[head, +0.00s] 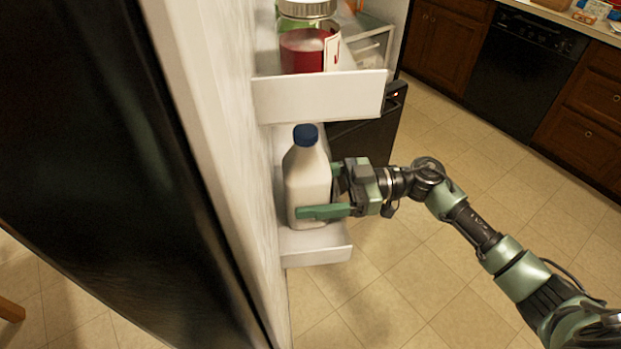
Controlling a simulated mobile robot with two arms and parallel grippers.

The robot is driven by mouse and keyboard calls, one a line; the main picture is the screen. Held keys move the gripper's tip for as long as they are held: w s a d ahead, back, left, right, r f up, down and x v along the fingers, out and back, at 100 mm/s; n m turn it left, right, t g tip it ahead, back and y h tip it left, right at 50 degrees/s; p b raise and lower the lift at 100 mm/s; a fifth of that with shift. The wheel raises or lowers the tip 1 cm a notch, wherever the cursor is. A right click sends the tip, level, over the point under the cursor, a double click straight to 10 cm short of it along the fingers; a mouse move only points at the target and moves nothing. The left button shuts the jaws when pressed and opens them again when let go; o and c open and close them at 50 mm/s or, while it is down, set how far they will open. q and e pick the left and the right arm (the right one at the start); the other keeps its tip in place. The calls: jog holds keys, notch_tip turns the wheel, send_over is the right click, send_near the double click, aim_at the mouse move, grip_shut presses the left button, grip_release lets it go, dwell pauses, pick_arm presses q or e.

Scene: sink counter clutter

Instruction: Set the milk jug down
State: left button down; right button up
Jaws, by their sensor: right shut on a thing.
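The milk jug (306,172) is a pale bottle with a dark blue cap. It stands upright in the middle of the head view, over the lower door shelf (316,257) of an open fridge. Whether its base touches the shelf cannot be told, because the shelf's front lip and my gripper's finger are near it. My right gripper (330,194) is shut on the jug from the right, with one green finger across its lower front and the other behind it. My left gripper is not in view.
The upper door shelf (318,97) holds a red jar (301,52) and another lidded jar (307,8). The white door panel runs close along the jug's left side. Open tiled floor (440,270) lies to the right. A dark dishwasher (520,70) and wooden cabinets stand at the back.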

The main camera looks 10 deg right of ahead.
jog(key=shift+r, duration=0.15)
jog(key=o, duration=2.1)
jog(key=shift+d, duration=0.15)
